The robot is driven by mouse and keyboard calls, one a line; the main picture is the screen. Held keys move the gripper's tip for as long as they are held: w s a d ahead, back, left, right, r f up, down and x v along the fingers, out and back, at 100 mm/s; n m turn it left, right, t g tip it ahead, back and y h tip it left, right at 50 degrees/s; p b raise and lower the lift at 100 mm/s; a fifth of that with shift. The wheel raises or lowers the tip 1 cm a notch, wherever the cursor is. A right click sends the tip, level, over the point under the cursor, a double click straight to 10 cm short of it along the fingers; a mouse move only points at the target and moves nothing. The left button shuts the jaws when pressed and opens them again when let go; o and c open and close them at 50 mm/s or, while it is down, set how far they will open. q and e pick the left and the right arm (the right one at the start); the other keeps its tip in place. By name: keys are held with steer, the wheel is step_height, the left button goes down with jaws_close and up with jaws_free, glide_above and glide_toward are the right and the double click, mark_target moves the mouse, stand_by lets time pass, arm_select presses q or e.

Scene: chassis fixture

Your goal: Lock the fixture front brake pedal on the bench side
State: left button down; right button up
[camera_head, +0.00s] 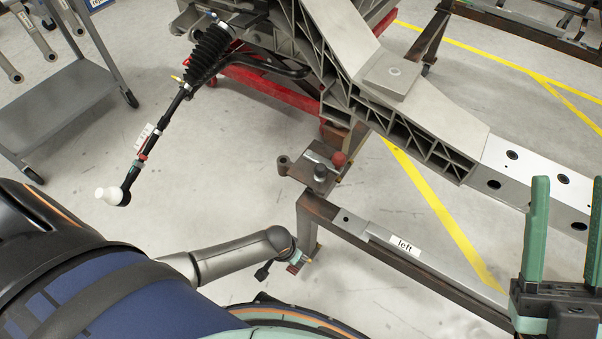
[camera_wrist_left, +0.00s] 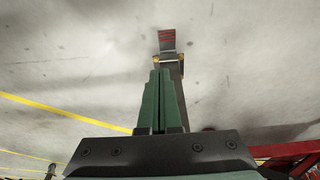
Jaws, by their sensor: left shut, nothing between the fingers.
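The brake pedal (camera_wrist_left: 167,40), a small plate with red stripes and brass-coloured bits beside it, shows at the top of the left wrist view. A dark bar runs from it back beneath my fingers. My left gripper (camera_wrist_left: 160,73) is shut and empty, its green fingertips just short of the pedal in that view; I cannot tell whether they touch. In the head view my left arm reaches low to the fixture's near post, where a small red and yellow part (camera_head: 294,267) shows; the fingers are hard to make out there. My right gripper (camera_head: 566,182) is open and empty.
The fixture's steel rail (camera_head: 440,275) carries a "left" label (camera_head: 404,246). A grey chassis (camera_head: 420,105) rests above it. A tie rod with a white ball end (camera_head: 113,195) sticks out towards the left. A grey cart (camera_head: 65,105) stands at the left. Floor between is clear.

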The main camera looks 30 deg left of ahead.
arm_select(q)
steer(key=shift+w+a+f+g, duration=0.15)
steer(key=shift+a+f+g, duration=0.15)
steer(key=shift+a+f, duration=0.25)
steer(key=shift+f, duration=0.1)
steer(key=b, duration=1)
glide_toward(292, 271)
steer(key=f, duration=0.2)
steer(key=w+f, duration=0.1)
steer(key=f, duration=0.2)
steer(key=shift+w+d+f, duration=0.1)
steer(key=shift+w+d, duration=0.1)
steer(key=shift+s+f, duration=0.25)
steer(key=shift+f, duration=0.35)
steer(key=shift+s+a, duration=0.1)
